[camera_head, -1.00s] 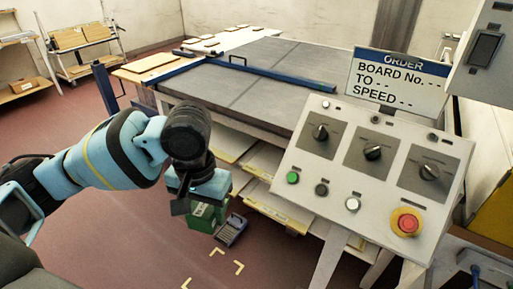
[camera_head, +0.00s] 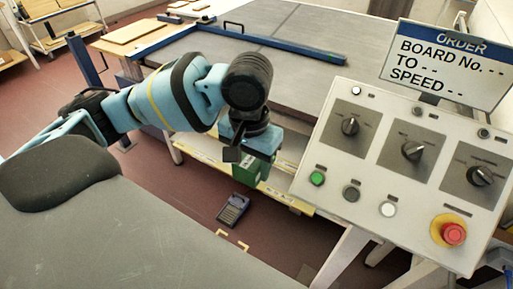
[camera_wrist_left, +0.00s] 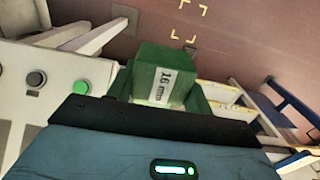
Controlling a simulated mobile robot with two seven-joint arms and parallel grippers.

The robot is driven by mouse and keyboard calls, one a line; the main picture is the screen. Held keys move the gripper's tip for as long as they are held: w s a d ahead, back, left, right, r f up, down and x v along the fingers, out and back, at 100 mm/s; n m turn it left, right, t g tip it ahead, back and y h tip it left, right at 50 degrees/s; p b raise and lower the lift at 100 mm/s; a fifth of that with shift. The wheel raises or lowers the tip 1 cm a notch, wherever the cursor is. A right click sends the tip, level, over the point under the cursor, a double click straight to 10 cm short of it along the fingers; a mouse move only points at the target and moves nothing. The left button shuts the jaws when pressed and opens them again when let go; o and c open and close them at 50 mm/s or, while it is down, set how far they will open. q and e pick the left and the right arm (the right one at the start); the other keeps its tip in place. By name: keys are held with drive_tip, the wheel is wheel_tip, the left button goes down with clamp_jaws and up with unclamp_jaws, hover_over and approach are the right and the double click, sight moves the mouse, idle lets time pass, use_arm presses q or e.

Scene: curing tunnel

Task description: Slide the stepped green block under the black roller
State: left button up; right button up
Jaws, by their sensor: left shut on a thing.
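The stepped green block (camera_wrist_left: 165,75) fills the middle of the left wrist view, with a white label reading 16 mm. My left gripper (camera_wrist_left: 155,115) is shut on it. In the head view the left gripper (camera_head: 250,155) points down in front of the table, left of the control panel, and the green block (camera_head: 247,172) shows partly below it, above the floor. No black roller can be made out in these views. My right gripper is not in view.
The control panel (camera_head: 395,165) with knobs and a red stop button (camera_head: 453,234) stands close to the right. A grey table (camera_head: 290,35) with a blue bar (camera_head: 270,45) lies behind. A dark device (camera_head: 233,209) lies on the floor.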

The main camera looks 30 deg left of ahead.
use_arm(q)
drive_tip(key=shift+w, duration=0.35)
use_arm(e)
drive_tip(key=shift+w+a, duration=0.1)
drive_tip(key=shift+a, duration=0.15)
use_arm(q)
drive_tip(key=shift+r, duration=0.1)
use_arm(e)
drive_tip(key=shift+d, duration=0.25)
